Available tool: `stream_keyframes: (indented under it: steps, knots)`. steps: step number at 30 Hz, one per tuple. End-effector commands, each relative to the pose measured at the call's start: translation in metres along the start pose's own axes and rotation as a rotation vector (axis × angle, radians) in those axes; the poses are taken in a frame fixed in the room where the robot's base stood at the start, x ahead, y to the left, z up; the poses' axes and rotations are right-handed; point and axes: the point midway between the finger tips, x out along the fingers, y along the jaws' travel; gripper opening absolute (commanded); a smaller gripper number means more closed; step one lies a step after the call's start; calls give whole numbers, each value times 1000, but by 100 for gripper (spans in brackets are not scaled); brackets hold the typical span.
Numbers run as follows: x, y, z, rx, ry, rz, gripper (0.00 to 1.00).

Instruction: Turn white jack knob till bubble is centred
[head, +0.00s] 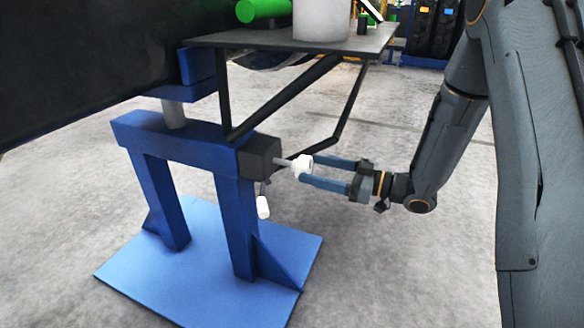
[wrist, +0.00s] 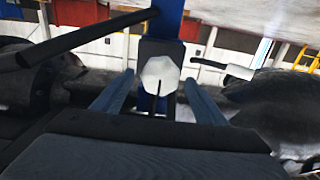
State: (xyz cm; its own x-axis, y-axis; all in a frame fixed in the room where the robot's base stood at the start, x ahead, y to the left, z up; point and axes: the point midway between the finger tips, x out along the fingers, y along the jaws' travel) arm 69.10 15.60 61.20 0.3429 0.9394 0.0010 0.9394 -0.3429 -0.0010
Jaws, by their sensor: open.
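The white jack knob (head: 301,167) sits on a short shaft from a black box (head: 259,157) on the blue jack stand (head: 185,131). In the wrist view the knob (wrist: 160,74) is a faceted white disc, with a dark thin bar below its middle. My gripper (head: 314,173) is open, its blue fingertips reaching the knob from the right. In the wrist view my gripper (wrist: 158,96) has one finger on each side of the knob, with gaps visible. I cannot make out a bubble level in either view.
A white-ended crank handle (head: 263,207) hangs below the black box. A dark shelf (head: 365,42) on braces above carries a white cylinder (head: 321,18) and a green cylinder (head: 261,10). A large dark mass (head: 70,60) fills the upper left. Grey floor is clear around the stand.

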Motion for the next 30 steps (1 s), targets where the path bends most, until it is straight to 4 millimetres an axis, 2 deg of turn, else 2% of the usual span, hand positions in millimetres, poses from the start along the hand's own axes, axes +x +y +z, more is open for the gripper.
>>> stream_keyframes:
  steps: [9,13,18,25,30]
  knots:
    - [49,-2,1,-1,-1,-4,66]
    - [64,-2,1,-1,-1,-4,66]
    - [72,-1,0,-2,0,-3,66]
    - [72,-1,0,-1,-1,-2,66]
    - [72,-1,0,-1,-1,-2,39]
